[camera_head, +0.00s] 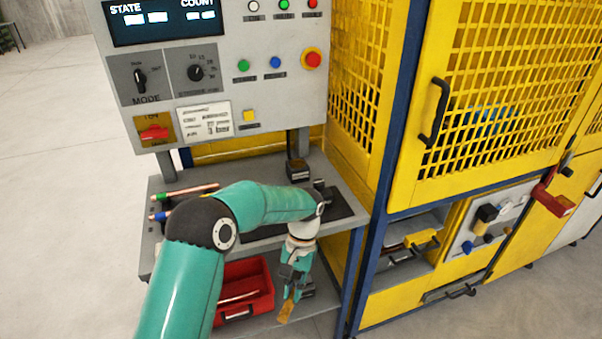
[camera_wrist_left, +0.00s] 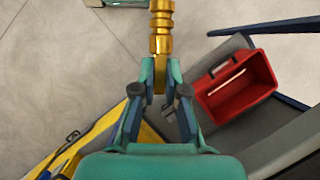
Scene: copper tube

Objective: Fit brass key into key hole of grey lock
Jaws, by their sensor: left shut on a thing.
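My left gripper (camera_head: 291,290) points down over the front of the grey bench. It is shut on the brass key (camera_head: 286,311), which hangs below the fingertips. In the left wrist view, the fingertips (camera_wrist_left: 160,82) pinch the lower end of the ribbed brass key (camera_wrist_left: 161,30), whose far end runs out of the top of the picture. I cannot pick out a grey lock or its key hole with certainty. A small dark block (camera_head: 298,171) stands at the back of the bench. My right gripper is not in view.
A red bin (camera_head: 262,272) with a copper tube in it sits on the lower shelf, close left of the gripper. Tubes with coloured ends (camera_head: 185,192) lie on the bench at left. A control panel (camera_head: 225,100) stands behind; a yellow mesh cabinet (camera_head: 400,190) is at right.

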